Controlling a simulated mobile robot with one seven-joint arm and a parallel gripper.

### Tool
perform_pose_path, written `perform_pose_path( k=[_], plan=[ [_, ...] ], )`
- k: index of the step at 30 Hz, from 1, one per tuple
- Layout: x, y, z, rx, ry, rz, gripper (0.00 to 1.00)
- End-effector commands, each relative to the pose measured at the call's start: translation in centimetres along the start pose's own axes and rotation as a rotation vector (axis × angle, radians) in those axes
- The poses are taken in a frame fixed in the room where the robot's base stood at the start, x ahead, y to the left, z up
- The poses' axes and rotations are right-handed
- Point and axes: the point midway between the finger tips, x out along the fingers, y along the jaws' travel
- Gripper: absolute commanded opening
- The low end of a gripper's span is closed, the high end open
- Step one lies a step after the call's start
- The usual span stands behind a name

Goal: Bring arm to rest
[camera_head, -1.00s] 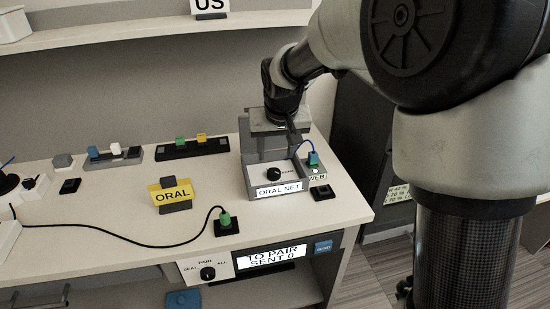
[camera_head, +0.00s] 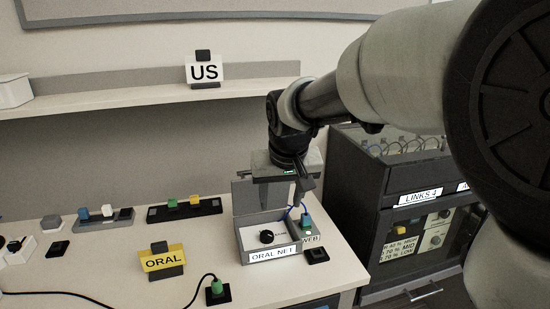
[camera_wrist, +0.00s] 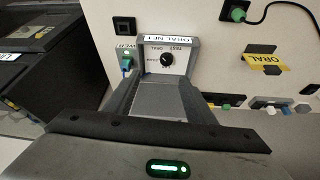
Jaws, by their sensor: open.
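My gripper (camera_head: 276,192) hangs over the back of the grey box labelled ORAL NET (camera_head: 272,254), at the right end of the counter. In the wrist view, my gripper (camera_wrist: 155,82) points at the box, whose black knob (camera_wrist: 167,59) and label show upside down. I cannot tell whether the fingers touch the box's grey back part. My arm reaches in from the right of the head view.
A yellow ORAL sign (camera_head: 162,260) and a green plug (camera_head: 216,288) on a black cable are left of the box. A blue plug (camera_head: 306,220) stands close at its right. A shelf with a US sign (camera_head: 205,72) is behind. A dark cabinet (camera_head: 408,185) stands right.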

Motion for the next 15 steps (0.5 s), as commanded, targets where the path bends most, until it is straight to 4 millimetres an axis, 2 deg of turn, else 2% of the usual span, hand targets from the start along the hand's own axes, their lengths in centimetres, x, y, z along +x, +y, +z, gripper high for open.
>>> perform_pose_path(
  k=[1,6,9,15],
  plan=[
    [-2.1,1.5,1.3,0.018,0.016,0.008,0.50],
    [-7.6,5.9,8.0,0.072,0.045,0.034,0.50],
    [-9.4,7.3,11.6,0.095,0.057,0.046,0.50],
    [-11.1,8.8,17.2,0.131,0.077,0.061,0.50]
  ],
)
